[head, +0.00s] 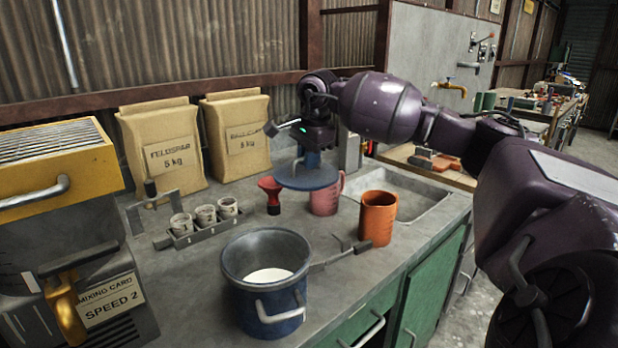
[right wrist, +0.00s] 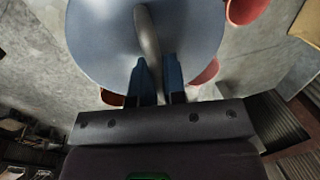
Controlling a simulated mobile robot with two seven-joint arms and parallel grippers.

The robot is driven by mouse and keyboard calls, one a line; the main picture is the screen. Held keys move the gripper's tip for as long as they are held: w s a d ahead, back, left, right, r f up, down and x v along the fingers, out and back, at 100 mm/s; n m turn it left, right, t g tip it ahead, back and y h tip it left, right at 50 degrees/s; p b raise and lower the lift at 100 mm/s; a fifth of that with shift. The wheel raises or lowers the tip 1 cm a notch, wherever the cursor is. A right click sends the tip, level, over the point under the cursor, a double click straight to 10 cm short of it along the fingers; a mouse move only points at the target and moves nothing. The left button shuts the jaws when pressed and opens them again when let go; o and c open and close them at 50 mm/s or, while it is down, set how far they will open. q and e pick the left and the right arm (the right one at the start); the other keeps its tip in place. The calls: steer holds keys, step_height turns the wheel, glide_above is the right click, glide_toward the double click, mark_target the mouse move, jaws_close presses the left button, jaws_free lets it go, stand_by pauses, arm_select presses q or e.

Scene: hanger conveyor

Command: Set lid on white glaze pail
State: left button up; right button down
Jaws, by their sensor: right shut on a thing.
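The white glaze pail (head: 266,290) is a dark blue open bucket on the counter, with white glaze inside and a grey handle at its front. My right gripper (head: 311,158) is shut on the blue round lid (head: 308,176) and holds it above the counter, behind and to the right of the pail. In the right wrist view the lid (right wrist: 100,45) fills the upper middle, and the fingers (right wrist: 158,80) close on its grey handle (right wrist: 147,35). The lid is apart from the pail. My left gripper is not in view.
A pink mug (head: 326,198) stands just below the lid, an orange mug (head: 378,218) to its right. A red funnel (head: 271,193) and a rack of small cups (head: 205,216) stand left. Two paper bags (head: 162,150) line the wall; a yellow machine (head: 55,165) stands far left.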

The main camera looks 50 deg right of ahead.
mark_target(312, 175)
steer(key=shift+r, duration=0.55)
steer(key=r+p, duration=0.1)
steer(key=s+r+p, duration=0.1)
steer(key=r, duration=0.1)
steer(key=s+a+r+p, duration=0.1)
steer(key=p, duration=0.1)
steer(key=shift+a+r, duration=0.1)
steer(key=shift+r, duration=0.25)
arm_select(q)
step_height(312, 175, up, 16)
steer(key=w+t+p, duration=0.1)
steer(key=p, duration=1.1)
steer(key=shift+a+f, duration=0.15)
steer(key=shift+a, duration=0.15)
arm_select(e)
steer(key=s+a+f+n, duration=0.1)
steer(key=s+a+n, duration=0.2)
steer(key=a, duration=0.7)
steer(key=s+a+f+n+y, duration=0.1)
steer(key=s+a+n, duration=0.3)
steer(key=a, duration=0.5)
steer(key=shift+a+f+n, duration=0.35)
steer(key=shift+n, duration=0.15)
steer(key=shift+f, duration=0.1)
